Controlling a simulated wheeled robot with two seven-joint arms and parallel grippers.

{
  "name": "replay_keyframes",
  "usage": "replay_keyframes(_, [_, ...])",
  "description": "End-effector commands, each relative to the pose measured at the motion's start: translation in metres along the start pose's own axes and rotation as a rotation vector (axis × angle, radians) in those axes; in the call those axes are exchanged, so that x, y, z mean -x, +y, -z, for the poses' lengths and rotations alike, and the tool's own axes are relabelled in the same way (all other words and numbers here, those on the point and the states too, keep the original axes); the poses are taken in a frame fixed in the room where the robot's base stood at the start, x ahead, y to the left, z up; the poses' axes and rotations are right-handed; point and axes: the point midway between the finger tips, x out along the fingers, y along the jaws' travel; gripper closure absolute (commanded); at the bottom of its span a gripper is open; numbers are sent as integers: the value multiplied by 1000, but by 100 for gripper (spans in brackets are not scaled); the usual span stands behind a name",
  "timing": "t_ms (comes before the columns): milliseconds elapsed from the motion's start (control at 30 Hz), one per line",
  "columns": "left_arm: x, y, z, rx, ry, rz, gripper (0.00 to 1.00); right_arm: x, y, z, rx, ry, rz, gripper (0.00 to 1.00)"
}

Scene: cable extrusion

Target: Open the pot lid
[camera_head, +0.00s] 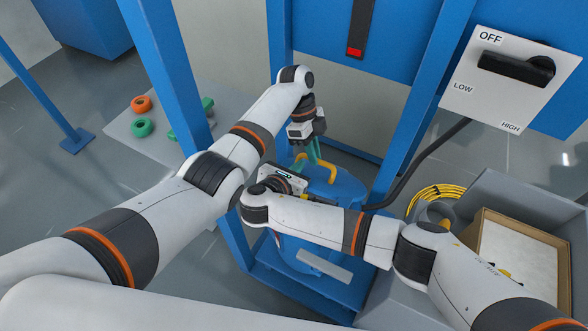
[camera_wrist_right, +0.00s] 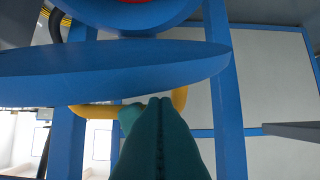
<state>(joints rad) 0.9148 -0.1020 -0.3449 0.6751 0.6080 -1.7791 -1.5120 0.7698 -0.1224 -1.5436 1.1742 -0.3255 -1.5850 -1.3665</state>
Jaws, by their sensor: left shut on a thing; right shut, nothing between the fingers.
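The blue pot lid (camera_head: 342,190) has a yellow handle (camera_head: 328,170) and is at the centre of the head view, inside the blue frame. My left gripper (camera_head: 315,158) reaches down from above with its green fingers shut on the handle. In the right wrist view the lid (camera_wrist_right: 110,72) is a tilted blue disc, with the yellow handle (camera_wrist_right: 90,116) and a green left fingertip below it in the picture. My right gripper (camera_wrist_right: 158,102) is shut and empty, close to the handle. The arms hide much of the pot, and I cannot tell how far the lid is off it.
Blue posts (camera_head: 412,105) stand close around the pot. A switch panel (camera_head: 515,75) marked OFF, LOW and HIGH is at upper right. A grey bin with a box (camera_head: 510,250) is at right beside a yellow cable coil (camera_head: 437,195). Orange and green rings (camera_head: 141,103) lie on a left table.

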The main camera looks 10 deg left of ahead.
Motion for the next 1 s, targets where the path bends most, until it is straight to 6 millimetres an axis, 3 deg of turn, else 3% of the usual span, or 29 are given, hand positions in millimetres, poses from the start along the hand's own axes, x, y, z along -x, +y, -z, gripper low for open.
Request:
replay_keyframes(633, [-6, 2, 4, 4, 5, -13, 100, -5, 0, 12, 0, -60, 1, 100])
replay_keyframes(667, [-6, 2, 4, 4, 5, -12, 82, -5, 0, 12, 0, -60, 1, 100])
replay_keyframes(767, [-5, 2, 3, 4, 4, -12, 66, -5, 0, 12, 0, -60, 1, 100])
replay_keyframes(1000, [-2, 3, 1, 2, 2, -14, 65, -6, 1, 11, 1, -62, -2, 100])
